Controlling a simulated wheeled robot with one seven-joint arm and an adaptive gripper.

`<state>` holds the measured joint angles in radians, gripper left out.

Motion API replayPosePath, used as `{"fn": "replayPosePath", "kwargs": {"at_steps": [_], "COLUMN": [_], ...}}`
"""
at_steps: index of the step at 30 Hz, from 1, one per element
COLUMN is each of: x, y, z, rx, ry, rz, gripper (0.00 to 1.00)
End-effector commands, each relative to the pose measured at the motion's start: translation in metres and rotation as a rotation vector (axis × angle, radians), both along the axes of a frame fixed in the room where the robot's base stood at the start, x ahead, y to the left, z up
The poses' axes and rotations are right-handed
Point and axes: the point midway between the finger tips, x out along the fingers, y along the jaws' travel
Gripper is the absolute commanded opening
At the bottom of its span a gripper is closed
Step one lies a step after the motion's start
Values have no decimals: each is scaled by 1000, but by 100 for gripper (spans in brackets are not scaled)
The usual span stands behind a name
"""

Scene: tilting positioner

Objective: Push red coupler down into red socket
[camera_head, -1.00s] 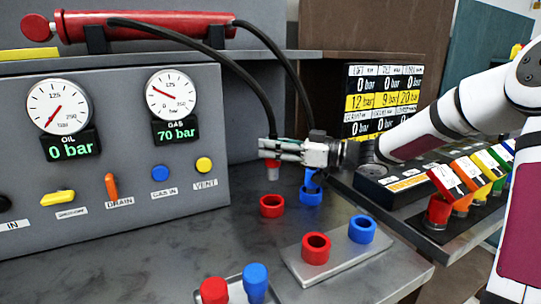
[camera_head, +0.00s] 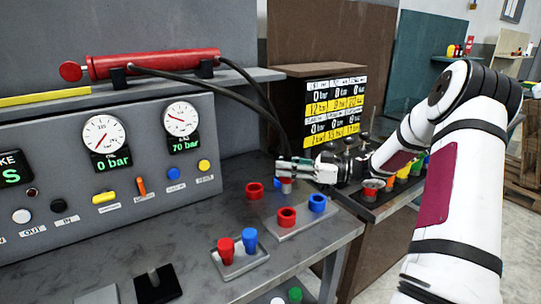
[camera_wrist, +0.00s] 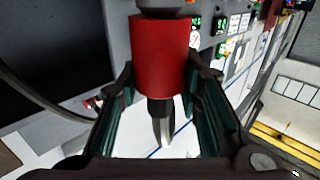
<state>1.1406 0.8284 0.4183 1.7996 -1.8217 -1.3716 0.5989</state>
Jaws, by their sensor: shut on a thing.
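My gripper (camera_head: 286,170) is shut on the red coupler, seen as a red cylinder with a dark stem between the fingers in the wrist view (camera_wrist: 160,55). In the head view its grey tip (camera_head: 286,187) points down, clear above the plate. The red socket (camera_head: 287,217) stands open on the light grey plate (camera_head: 301,222), below the tip in the picture. Exact alignment cannot be told. A second red ring (camera_head: 254,190) stands on the bench to the left, behind the plate.
A blue socket (camera_head: 317,204) shares the plate. A blue part (camera_head: 277,182) is close behind the tip. A tray (camera_head: 240,260) with red and blue plugs is in front. Black hoses (camera_head: 222,92) hang from the red cylinder (camera_head: 153,64). The gauge panel (camera_head: 110,160) stands left.

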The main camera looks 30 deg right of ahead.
Motion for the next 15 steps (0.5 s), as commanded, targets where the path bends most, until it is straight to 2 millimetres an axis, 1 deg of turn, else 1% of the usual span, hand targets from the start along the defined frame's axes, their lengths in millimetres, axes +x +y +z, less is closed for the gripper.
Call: {"fn": "replayPosePath", "kwargs": {"at_steps": [1,3,15], "x": [-4,-7,-7], "y": [-3,-5,-5], "z": [2,1,0], "rx": [0,1,1], "ry": [0,-1,1], "rz": [-2,-2,-2], "gripper": [0,0,0]}}
